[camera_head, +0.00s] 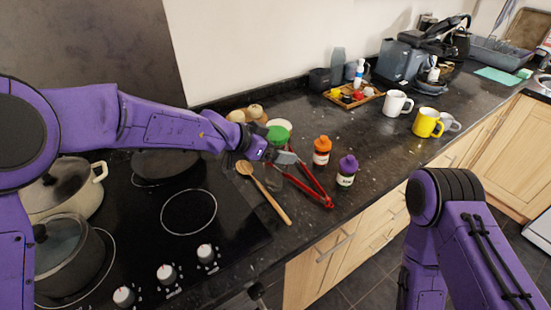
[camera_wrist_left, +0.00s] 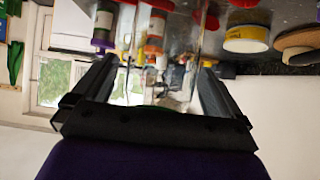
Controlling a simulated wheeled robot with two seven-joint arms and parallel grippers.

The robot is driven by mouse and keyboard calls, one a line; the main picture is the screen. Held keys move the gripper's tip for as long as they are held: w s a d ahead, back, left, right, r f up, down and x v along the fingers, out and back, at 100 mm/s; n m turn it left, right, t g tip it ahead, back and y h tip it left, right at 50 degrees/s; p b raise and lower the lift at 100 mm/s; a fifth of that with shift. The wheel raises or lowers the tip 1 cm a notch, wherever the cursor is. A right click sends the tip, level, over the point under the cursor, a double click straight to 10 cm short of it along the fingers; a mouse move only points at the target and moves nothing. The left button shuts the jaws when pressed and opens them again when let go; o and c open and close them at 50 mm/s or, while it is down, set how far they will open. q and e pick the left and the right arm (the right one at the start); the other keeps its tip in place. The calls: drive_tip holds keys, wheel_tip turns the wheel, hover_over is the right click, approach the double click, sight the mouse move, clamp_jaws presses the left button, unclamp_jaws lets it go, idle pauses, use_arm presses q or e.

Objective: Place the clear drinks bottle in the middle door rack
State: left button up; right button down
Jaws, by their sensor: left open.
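A clear bottle with a green cap (camera_head: 277,135) stands on the dark counter near the hob, partly hidden behind my left gripper (camera_head: 277,157). In the left wrist view, which is upside down, the clear see-through bottle (camera_wrist_left: 168,55) shows between the two open fingers of my left gripper (camera_wrist_left: 150,75). I cannot tell whether the fingers touch it. My right arm is at the lower right of the head view, with its gripper out of frame. No door rack shows in either view.
Red tongs (camera_head: 313,182), a wooden spoon (camera_head: 266,195), an orange-capped bottle (camera_head: 321,152) and a purple-capped bottle (camera_head: 347,170) are close to the left gripper. Pots (camera_head: 68,188) stand on the hob. Mugs (camera_head: 428,123) and a small tray (camera_head: 347,102) are farther right.

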use_arm(q)
drive_tip(key=c, duration=1.3)
drive_tip(key=shift+r, duration=0.1)
drive_tip(key=shift+c, duration=0.5)
